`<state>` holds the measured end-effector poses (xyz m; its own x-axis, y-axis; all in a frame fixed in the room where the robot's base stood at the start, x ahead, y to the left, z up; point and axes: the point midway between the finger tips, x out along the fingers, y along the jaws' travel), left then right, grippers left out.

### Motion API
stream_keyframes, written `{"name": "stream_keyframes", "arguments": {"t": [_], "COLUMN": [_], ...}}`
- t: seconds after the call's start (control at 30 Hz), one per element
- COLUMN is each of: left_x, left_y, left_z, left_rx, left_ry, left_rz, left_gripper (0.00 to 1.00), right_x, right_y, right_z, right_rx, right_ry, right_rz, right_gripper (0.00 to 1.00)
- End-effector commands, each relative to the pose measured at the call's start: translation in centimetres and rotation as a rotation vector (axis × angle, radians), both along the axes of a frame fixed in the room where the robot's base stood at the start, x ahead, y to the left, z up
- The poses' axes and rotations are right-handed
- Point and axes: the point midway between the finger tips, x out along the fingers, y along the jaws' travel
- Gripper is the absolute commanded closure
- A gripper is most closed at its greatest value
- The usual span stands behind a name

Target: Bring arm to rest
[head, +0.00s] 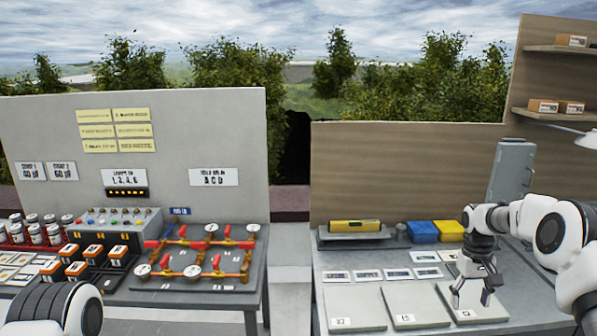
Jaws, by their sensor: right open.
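My right gripper (473,294) hangs fingers-down over the right bench (335,270). It is open, with nothing seen between its fingers. It is above or just at the rightmost of three grey plates (465,310); I cannot tell whether it touches. My right arm (540,225) comes in from the right edge. Part of my left arm (55,310) shows at the lower left corner, and my left gripper is not in view.
A yellow level (354,226), a blue box (422,232) and a yellow box (449,231) stand at the right bench's back. A grey cabinet (511,172) stands behind my right arm. The left bench holds red-handled brass piping (205,245) and a control box (118,222). A gap separates the benches.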

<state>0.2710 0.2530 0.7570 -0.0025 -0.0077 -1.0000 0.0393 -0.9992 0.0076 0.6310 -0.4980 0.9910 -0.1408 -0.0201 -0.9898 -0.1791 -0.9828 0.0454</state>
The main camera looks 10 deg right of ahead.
Motion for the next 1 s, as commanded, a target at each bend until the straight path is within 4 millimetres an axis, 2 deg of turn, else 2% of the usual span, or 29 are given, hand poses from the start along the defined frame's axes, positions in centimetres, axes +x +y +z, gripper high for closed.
{"name": "stream_keyframes", "arguments": {"t": [0.27, 0.37, 0.47, 0.5, 0.57, 0.6, 0.67, 0.7, 0.73, 0.8, 0.83, 0.9, 0.97, 1.0], "left_x": [0.0, 0.0, -0.1, -0.1, 0.0, 0.0, 0.0, 0.0, 0.0, 0.0, 0.0, 0.0, 0.0, 0.0], "left_y": [0.0, 0.0, 0.0, 0.0, 0.0, 0.0, 0.0, 0.0, 0.0, 0.0, 0.0, 0.0, 0.0, 0.0], "left_z": [0.0, 0.0, 0.0, 0.0, 0.0, 0.0, 0.0, 0.0, 0.0, 0.0, 0.0, 0.0, 0.0, 0.0], "left_rx": [0.000, 0.000, 0.000, 0.000, 0.000, 0.000, 0.000, 0.000, 0.000, 0.000, 0.000, 0.000, 0.000, 0.000], "left_ry": [0.001, 0.001, 0.001, 0.001, 0.001, 0.001, 0.001, 0.001, 0.001, 0.001, 0.001, 0.001, 0.001, 0.001], "left_rz": [0.000, 0.000, 0.000, 0.000, 0.000, 0.000, 0.000, 0.000, 0.000, 0.000, 0.000, 0.000, 0.000, 0.000], "left_gripper": [0.48, 0.48, 0.48, 0.48, 0.48, 0.48, 0.48, 0.48, 0.48, 0.48, 0.48, 0.48, 0.48, 0.48], "right_x": [-4.7, -7.6, -12.0, -14.5, -18.8, -21.9, -26.9, -30.5, -33.2, -37.8, -39.0, -40.0, -39.6, -38.8], "right_y": [6.1, 9.1, 12.9, 14.6, 17.3, 18.9, 21.1, 22.5, 23.3, 24.5, 24.8, 24.9, 24.8, 24.7], "right_z": [-7.7, -11.5, -16.3, -18.3, -21.1, -22.7, -24.5, -25.2, -25.5, -25.1, -24.7, -23.7, -23.2, -23.2], "right_rx": [0.031, 0.049, 0.074, 0.085, 0.103, 0.114, 0.125, 0.130, 0.130, 0.118, 0.109, 0.086, 0.066, 0.054], "right_ry": [0.184, 0.243, 0.299, 0.319, 0.341, 0.350, 0.352, 0.344, 0.332, 0.273, 0.236, 0.134, 0.044, -0.014], "right_rz": [0.095, 0.136, 0.181, 0.200, 0.221, 0.232, 0.241, 0.240, 0.239, 0.219, 0.210, 0.183, 0.162, 0.153], "right_gripper": [0.32, 0.32, 0.32, 0.32, 0.32, 0.32, 0.32, 0.32, 0.32, 0.32, 0.32, 0.32, 0.32, 0.32]}}
